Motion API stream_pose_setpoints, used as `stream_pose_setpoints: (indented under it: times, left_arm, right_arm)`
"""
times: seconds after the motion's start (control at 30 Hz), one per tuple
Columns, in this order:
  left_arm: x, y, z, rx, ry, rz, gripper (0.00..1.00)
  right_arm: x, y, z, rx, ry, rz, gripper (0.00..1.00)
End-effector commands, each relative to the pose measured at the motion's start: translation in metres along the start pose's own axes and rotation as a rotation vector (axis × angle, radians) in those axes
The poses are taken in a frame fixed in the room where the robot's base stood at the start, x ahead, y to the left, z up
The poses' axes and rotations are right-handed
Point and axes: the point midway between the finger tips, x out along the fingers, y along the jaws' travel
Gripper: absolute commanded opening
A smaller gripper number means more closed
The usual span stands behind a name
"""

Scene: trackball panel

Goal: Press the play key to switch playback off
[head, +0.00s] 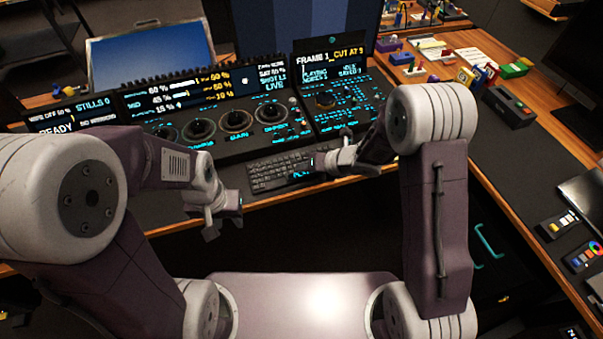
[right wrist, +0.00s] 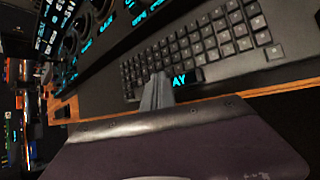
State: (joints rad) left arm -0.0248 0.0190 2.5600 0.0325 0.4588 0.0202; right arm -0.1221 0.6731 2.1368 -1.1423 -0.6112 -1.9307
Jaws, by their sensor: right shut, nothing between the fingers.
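The play key (right wrist: 183,80) is a dark key with glowing cyan letters at the near edge of the keyboard. In the right wrist view only "AY" shows; my fingers hide the rest. In the head view its cyan label (head: 300,174) shows partly, beside my right gripper (head: 316,164). My right gripper (right wrist: 158,77) is shut and empty, its tips at the key's left part; I cannot tell whether they touch. The display (head: 330,65) at the back right seems to read "PLAYING". My left gripper (head: 224,220) hangs at the desk's front edge, away from the key; its opening is unclear.
The keyboard (head: 265,178) lies in front of the console's dials (head: 237,120). Boxes and small coloured items (head: 470,75) stand on the right desk. A blue screen (head: 150,55) is at the back left. Bare dark desk lies left of the keyboard.

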Motion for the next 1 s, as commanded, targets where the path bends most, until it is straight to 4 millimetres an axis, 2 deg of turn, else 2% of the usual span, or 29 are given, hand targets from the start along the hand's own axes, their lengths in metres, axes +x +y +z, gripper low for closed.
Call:
stream_pose_setpoints:
  times: [0.67,1.0]
  left_arm:
    - [0.001,0.0,0.0,0.0,0.0,0.0,0.36]
    - [0.012,0.0,0.001,0.0,0.0,0.0,0.36]
  right_arm:
    - [0.0,0.0,0.0,0.0,0.0,0.0,0.0]
    - [0.007,-0.005,-0.005,0.0,0.0,0.0,0.0]
